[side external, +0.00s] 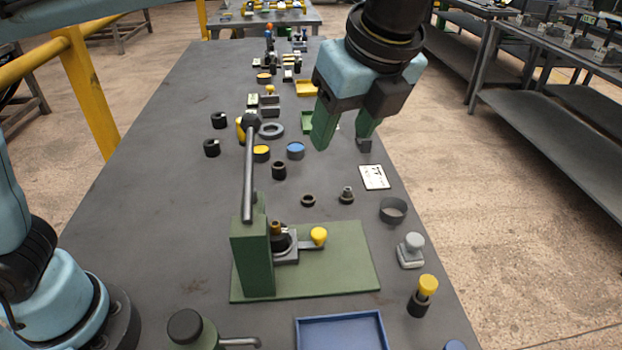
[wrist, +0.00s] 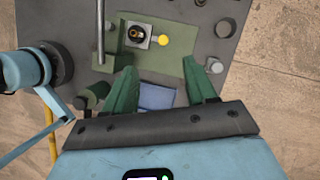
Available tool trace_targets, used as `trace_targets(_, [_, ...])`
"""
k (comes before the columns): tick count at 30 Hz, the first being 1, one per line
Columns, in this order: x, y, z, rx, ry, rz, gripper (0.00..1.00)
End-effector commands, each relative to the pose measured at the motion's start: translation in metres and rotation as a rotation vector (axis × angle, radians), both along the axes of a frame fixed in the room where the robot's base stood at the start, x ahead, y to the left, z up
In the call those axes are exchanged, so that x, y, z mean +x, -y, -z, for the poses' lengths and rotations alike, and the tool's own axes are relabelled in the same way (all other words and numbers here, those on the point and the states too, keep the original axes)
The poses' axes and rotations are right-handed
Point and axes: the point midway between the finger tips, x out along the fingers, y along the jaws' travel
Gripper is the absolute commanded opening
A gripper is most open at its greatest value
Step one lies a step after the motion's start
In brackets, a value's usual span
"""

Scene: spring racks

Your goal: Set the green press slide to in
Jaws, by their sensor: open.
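The green press (side external: 254,255) stands on a green base plate (side external: 345,262), with a long grey lever (side external: 249,175) rising from its column to a dark knob. Its slide (side external: 286,256) is a grey block carrying a dark round part, with a yellow knob (side external: 319,236) on a short rod pointing right. In the wrist view the slide (wrist: 139,37) and yellow knob (wrist: 163,40) show near the top. My gripper (side external: 341,142) is open and empty, with green fingers, high above the table and farther back than the press. In the wrist view my gripper (wrist: 166,88) has its fingers spread apart.
A blue tray (side external: 341,332) lies in front of the press. A yellow-topped black part (side external: 423,296), a grey knobbed block (side external: 411,250) and a dark ring (side external: 393,210) stand to its right. Several small parts and a white card (side external: 374,177) lie behind it.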

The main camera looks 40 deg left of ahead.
Motion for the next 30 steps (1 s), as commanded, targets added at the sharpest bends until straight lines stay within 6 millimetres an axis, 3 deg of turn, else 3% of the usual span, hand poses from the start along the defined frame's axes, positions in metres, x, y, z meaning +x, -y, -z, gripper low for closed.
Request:
trace_targets(15, [0.002, -0.004, 0.110, -0.004, 0.006, -0.012, 0.56])
trace_targets(23, [0.003, -0.008, 0.128, -0.004, 0.007, -0.013, 0.56])
trace_targets(30, [0.008, -0.021, 0.162, -0.004, 0.007, -0.015, 0.56])
